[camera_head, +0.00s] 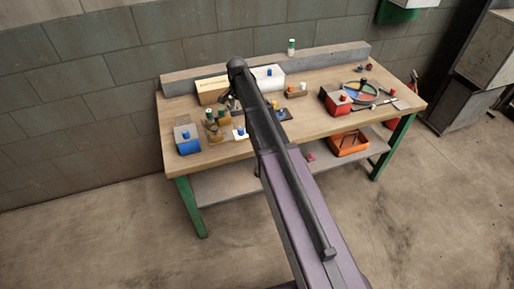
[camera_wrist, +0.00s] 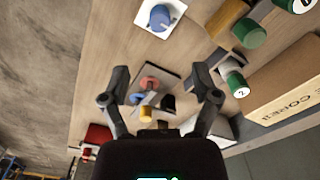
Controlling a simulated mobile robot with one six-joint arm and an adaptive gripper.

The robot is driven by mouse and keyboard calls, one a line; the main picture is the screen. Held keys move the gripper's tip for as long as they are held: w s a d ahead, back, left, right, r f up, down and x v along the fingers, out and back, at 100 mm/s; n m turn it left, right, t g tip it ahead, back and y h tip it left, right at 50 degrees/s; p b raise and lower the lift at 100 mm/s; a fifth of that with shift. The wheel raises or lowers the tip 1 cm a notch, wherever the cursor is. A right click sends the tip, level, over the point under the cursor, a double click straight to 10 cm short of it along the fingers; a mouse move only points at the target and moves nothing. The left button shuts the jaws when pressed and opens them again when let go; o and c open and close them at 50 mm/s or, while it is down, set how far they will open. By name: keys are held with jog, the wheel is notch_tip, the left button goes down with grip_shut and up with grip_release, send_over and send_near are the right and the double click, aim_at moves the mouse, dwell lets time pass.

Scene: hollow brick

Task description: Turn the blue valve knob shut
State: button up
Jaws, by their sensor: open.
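A blue round knob (camera_wrist: 160,17) sits on a white square plate at the top of the wrist view. In the head view a small blue knob (camera_head: 240,131) on a white plate stands near the middle of the bench, beside my arm. Another blue knob tops the blue and grey box (camera_head: 188,142) at the bench's left end. My gripper (camera_wrist: 160,84) is open above the bench, its fingers spread and empty. The white plate and knob lie beyond the fingertips, apart from them. In the head view my arm hides part of the bench, and the finger details are unclear.
A dark tray (camera_wrist: 154,82) with red, blue, black and yellow parts lies below and between the fingers. Green-capped bottles (camera_wrist: 247,32) stand close to the white plate. A cardboard box (camera_wrist: 286,88) is at the right. Bare wood (camera_head: 217,152) lies along the front edge.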

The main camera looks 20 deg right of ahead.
jog(key=s+r+n+p, duration=0.1)
jog(key=s+n, duration=0.8)
jog(key=s, duration=1.8)
jog(key=shift+r+n, duration=0.4)
jog(key=shift+r, duration=0.05)
jog(key=shift+a, duration=0.1)
jog(key=shift+s+n, duration=0.4)
jog(key=shift+s, duration=0.6)
dwell(0.8)
